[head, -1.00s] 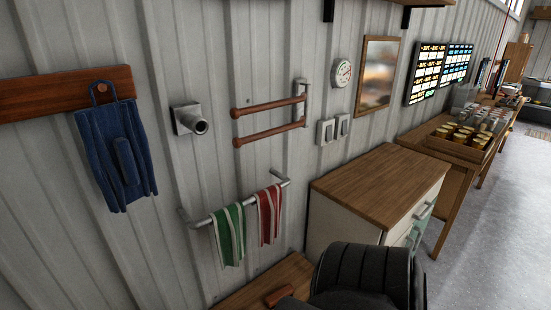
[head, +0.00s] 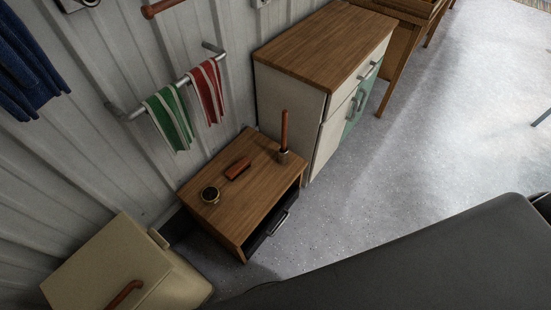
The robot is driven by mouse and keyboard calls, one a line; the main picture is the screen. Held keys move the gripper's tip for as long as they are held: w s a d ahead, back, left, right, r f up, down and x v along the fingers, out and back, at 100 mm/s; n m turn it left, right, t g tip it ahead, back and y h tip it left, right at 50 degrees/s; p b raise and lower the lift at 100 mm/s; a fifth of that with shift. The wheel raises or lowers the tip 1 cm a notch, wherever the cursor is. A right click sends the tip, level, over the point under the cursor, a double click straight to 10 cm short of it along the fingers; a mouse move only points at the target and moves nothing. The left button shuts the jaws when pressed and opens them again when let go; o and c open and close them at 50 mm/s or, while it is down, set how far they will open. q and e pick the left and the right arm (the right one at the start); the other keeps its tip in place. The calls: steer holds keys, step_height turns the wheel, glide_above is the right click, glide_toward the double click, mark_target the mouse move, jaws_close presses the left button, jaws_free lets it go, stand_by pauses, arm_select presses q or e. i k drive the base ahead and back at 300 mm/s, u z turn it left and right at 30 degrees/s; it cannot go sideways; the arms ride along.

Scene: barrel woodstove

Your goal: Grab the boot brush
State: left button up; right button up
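A small reddish-brown block-shaped brush (head: 237,168) lies on top of a low wooden cabinet (head: 228,222) against the wall. It looks like the boot brush, but its bristles cannot be made out. To its right an upright brown handle (head: 284,130) stands on a small pale base on the same top. To its left is a small round dark tin (head: 210,194). Neither of my grippers shows in the head view, and nothing touches the brush.
A taller cabinet (head: 325,38) stands behind and right of the low one. A beige box-like thing (head: 110,265) with a brown handle is at lower left. Green (head: 169,118) and red (head: 206,90) towels hang above. A large dark surface fills the lower right.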

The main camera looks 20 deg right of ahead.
mark_target(243, 164)
steer(key=z, duration=2.25)
steer(key=i, duration=1.3)
steer(key=u, duration=2.1)
